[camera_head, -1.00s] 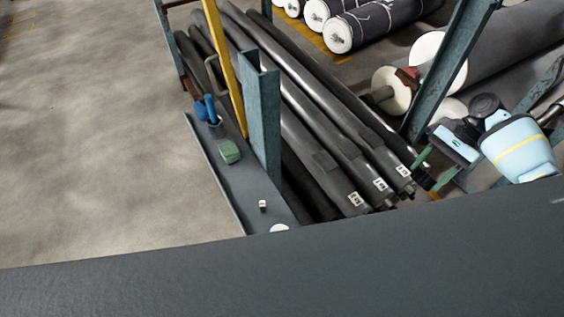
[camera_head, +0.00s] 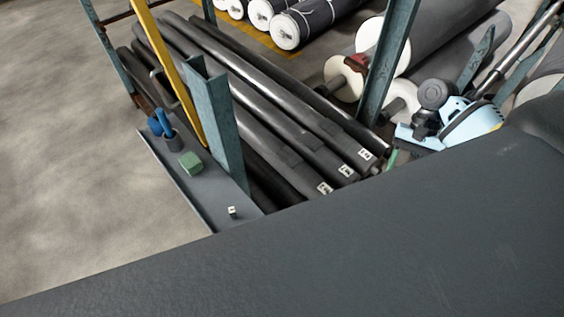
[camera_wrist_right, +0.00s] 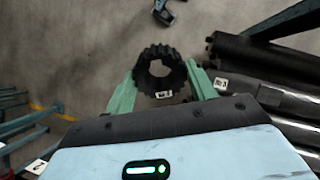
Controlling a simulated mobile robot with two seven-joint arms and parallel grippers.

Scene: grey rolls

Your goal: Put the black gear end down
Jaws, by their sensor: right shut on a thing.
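The black gear end (camera_wrist_right: 148,53) is a toothed black ring with a small white label in the right wrist view. My right gripper (camera_wrist_right: 160,80) is shut on it, with one green finger at each side of the ring. The concrete floor shows behind it. In the head view my right gripper (camera_head: 391,159) is at the right, near the ends of the dark rolls; only a little of its green finger shows, and the gear end cannot be made out there. My left gripper is in neither view.
Long dark rolls (camera_head: 265,105) lie between teal posts (camera_head: 219,120). A narrow grey ledge (camera_head: 190,194) carries a green block (camera_head: 191,163), a cup with blue-handled things (camera_head: 170,138) and a small white cube (camera_head: 232,211). A large dark surface (camera_head: 330,250) fills the foreground. Floor at left is clear.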

